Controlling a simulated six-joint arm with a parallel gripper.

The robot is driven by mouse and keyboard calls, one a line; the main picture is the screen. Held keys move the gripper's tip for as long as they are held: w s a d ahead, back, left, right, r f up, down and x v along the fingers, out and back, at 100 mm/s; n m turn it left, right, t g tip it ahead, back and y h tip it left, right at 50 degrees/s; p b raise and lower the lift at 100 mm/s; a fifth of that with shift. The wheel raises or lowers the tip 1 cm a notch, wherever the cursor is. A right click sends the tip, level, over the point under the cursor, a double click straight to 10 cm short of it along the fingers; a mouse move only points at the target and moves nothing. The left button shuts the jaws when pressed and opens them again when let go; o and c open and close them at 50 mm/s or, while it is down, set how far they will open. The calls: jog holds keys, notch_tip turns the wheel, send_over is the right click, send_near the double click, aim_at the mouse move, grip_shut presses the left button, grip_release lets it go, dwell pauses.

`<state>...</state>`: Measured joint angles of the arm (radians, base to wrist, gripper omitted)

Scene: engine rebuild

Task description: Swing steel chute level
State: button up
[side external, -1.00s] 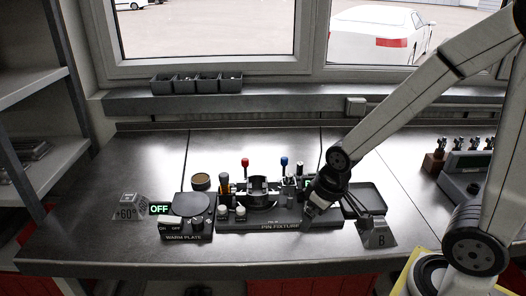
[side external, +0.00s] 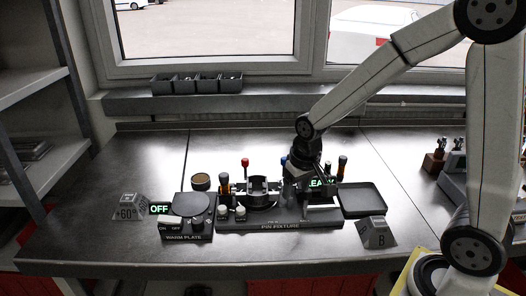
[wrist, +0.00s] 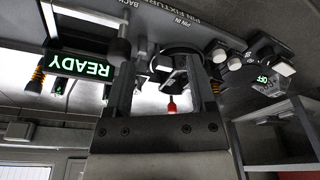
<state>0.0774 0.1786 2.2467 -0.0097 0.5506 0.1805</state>
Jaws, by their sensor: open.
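A pale metal bar that looks like the steel chute (side external: 322,207) lies at the fixture's right end. In the wrist view a bright bar (wrist: 85,14) at upper left seems to be the same part; its exact tilt is hard to tell. My gripper (side external: 291,192) is above the fixture, left of that bar, pointing down. In the wrist view my gripper (wrist: 160,62) is open, with nothing held between the fingers.
A green READY sign (wrist: 80,66) stands close behind the fixture's right side. The warm plate (side external: 187,232), with an OFF sign (side external: 159,209), is at left. An empty dark tray (side external: 362,200) and block B (side external: 378,234) are at right. The bench's back left is clear.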

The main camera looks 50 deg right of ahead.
aim_at(284, 158)
jog(key=w+d+m, duration=0.1)
jog(key=w+d, duration=0.1)
jog(key=w, duration=0.1)
jog(key=w+d+r+m, duration=0.1)
jog(key=w+d+m, duration=0.1)
jog(key=w, duration=0.1)
jog(key=w+d+r+m+g, duration=0.1)
jog(key=w+d, duration=0.1)
jog(key=w, duration=0.2)
jog(key=shift+d+m, duration=0.3)
jog(key=shift+d, duration=0.1)
jog(key=w+d+m, duration=0.1)
jog(key=w+d, duration=0.1)
jog(key=w+d+m+g, duration=0.1)
jog(key=d, duration=0.2)
jog(key=w+d+m, duration=0.2)
jog(key=shift+w+d+r, duration=0.2)
jog(key=shift+w+r, duration=0.1)
jog(key=shift+r, duration=0.1)
jog(key=shift+f, duration=0.15)
jog(key=shift+s+d+f, duration=0.1)
jog(key=shift+s+f, duration=0.05)
jog(key=shift+f, duration=3.6)
grip_shut()
